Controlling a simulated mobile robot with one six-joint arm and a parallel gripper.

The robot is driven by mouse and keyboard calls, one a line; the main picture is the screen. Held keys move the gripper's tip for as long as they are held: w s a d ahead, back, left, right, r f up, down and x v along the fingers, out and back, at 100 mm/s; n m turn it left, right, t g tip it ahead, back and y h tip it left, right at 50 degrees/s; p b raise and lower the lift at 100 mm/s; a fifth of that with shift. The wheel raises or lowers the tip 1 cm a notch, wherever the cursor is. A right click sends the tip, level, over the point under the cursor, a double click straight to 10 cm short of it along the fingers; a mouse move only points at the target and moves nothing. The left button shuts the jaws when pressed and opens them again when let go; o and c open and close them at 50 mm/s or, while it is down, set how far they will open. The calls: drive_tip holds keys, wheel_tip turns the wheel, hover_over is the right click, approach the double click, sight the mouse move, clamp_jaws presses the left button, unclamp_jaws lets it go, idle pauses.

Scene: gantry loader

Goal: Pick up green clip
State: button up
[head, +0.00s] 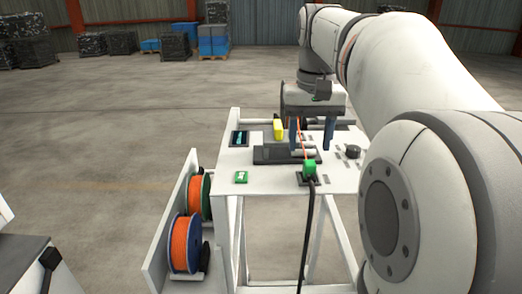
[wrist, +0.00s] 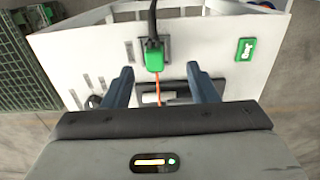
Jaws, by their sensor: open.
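The green clip (head: 310,167) looks like a small block at the front of the white table (head: 268,180), with a black cable leading off it and a thin orange line running from its other side. It also shows in the wrist view (wrist: 154,57), on a dark mount. My gripper (head: 310,148) is open and empty above the table, behind the clip in the head view. In the wrist view the blue fingers (wrist: 160,76) are spread, with the orange line passing between them and the clip just beyond the tips.
A flat green piece with white marking (head: 241,177) lies left of the clip. A dark tray (head: 272,155), a yellow block (head: 278,129) and a small screen (head: 239,138) are on the table. Orange spools (head: 181,244) stand at lower left.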

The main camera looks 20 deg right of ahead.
sight(311, 163)
drive_tip(key=shift+w+d, duration=0.15)
drive_tip(key=shift+d, duration=0.1)
drive_tip(key=shift+f, duration=0.25)
drive_tip(key=f, duration=0.4)
drive_tip(key=f+p, duration=0.1)
drive_tip(key=f, duration=0.1)
drive_tip(key=shift+w+d+f, duration=0.15)
drive_tip(key=shift+d+f, duration=0.15)
drive_tip(key=shift+f, duration=0.1)
drive_tip(key=shift+c, duration=0.4)
drive_tip(key=c, duration=1)
drive_tip(key=shift+r, duration=0.15)
wheel_tip(311, 163, up, 10)
drive_tip(key=shift+f, duration=0.1)
